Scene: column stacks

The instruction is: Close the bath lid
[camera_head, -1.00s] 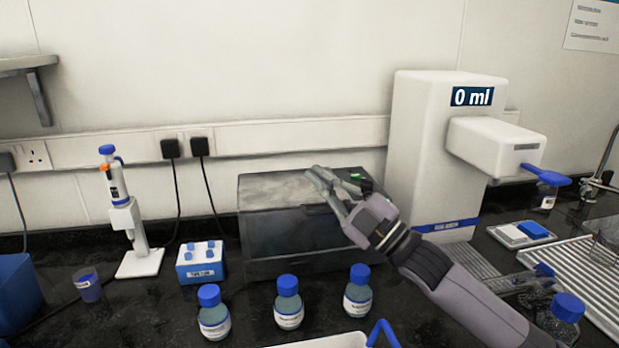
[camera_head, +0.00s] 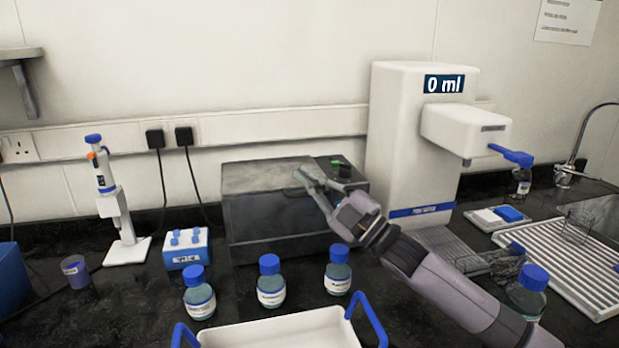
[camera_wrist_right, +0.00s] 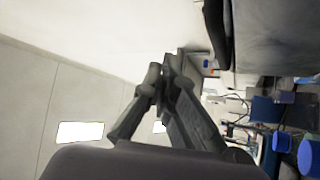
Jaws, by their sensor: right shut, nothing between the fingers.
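The bath (camera_head: 270,222) is a dark grey box on the black bench in the middle of the head view. Its grey lid (camera_head: 255,176) lies nearly level over the top and looks down on the box; a small gap cannot be ruled out. A black panel with a green control (camera_head: 340,164) is at its right end. My right gripper (camera_head: 303,176) is shut and empty, its fingertips at the right part of the lid; contact cannot be told. The shut fingers (camera_wrist_right: 160,80) also show in the right wrist view. My left gripper is not in view.
Several blue-capped bottles (camera_head: 271,284) stand in front of the bath, with a white tray (camera_head: 285,332) with blue handles nearer. A white dispenser (camera_head: 412,150) reading 0 ml stands close on the right. A blue-white tube rack (camera_head: 187,249) and a pipette stand (camera_head: 127,250) are left.

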